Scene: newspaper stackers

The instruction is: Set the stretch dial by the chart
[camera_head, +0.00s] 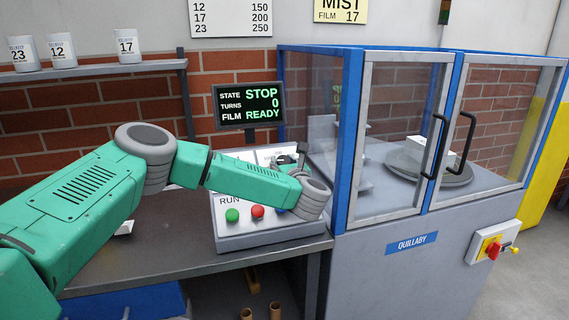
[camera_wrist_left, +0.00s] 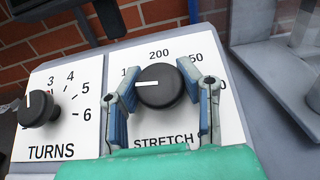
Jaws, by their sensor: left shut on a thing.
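The black stretch dial (camera_wrist_left: 160,88) sits on a white plate marked STRETCH in the left wrist view. Its white pointer line points left, with 200 printed above; other numbers are partly covered by my fingers. My left gripper (camera_wrist_left: 163,82) is shut on the dial, a blue-padded finger on each side. In the head view the left gripper (camera_head: 289,160) is at the control panel, and my arm hides most of the dial area. The chart (camera_head: 231,17) on the wall lists 12 150, 17 200, 23 250. The yellow sign (camera_head: 340,10) reads MIST, FILM 17. My right gripper is out of view.
The turns dial (camera_wrist_left: 38,108) stands left of the stretch dial. The display (camera_head: 249,104) reads STOP, 0, READY. Green (camera_head: 232,215) and red (camera_head: 257,211) buttons are on the panel. The glazed blue-framed cabinet (camera_head: 350,130) stands close right. Numbered rolls (camera_head: 128,47) sit on the shelf.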

